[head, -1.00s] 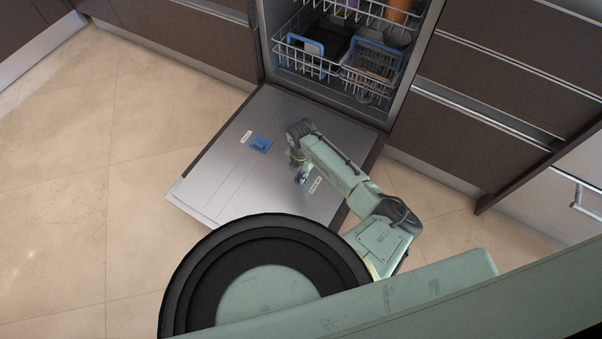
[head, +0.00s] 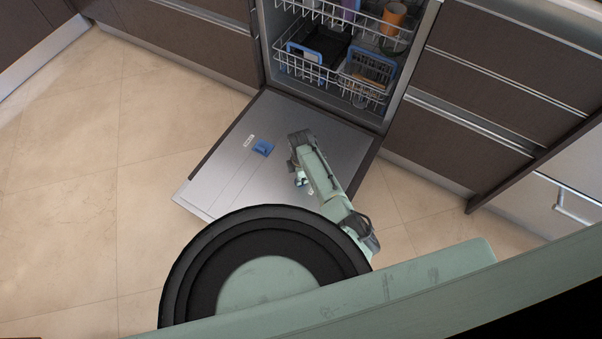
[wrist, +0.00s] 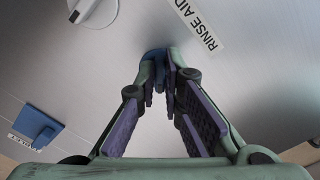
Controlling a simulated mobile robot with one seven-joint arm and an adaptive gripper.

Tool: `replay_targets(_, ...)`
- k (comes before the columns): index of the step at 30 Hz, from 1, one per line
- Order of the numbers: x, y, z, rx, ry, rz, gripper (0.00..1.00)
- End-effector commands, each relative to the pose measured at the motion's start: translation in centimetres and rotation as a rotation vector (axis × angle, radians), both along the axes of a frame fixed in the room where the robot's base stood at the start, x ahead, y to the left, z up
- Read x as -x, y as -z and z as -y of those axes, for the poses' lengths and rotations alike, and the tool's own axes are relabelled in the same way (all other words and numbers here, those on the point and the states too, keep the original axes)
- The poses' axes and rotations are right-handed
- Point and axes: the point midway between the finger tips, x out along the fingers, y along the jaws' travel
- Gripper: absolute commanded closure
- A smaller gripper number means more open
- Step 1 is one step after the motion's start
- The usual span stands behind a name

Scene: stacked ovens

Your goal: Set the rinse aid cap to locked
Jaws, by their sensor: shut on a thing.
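The rinse aid cap (wrist: 154,56) is a small blue piece between my fingertips, on the metal inner face of the open dishwasher door (head: 225,190). A white label reading RINSE AID (wrist: 196,24) lies beside it. My gripper (wrist: 162,72) is shut on the cap, with its purple-padded fingers converging there; the fingers hide part of the cap, and I cannot tell its turned position. In the head view my gripper (head: 301,180) is low over the right part of the door, mostly covered by my own arm.
A blue latch (head: 262,148) with a small label sits left on the door; it also shows in the wrist view (wrist: 37,124). A white round knob (wrist: 94,10) is at the wrist view's top. The loaded lower rack (head: 330,72) stands behind. Floor is clear at left.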

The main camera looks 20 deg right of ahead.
Motion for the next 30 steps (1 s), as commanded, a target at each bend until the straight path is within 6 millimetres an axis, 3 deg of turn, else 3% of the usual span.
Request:
replay_targets(18,0.43,-0.06,-0.26,-0.001,0.567,-0.008,1.0)
replay_targets(30,0.51,0.04,-0.19,0.001,0.794,-0.008,1.0)
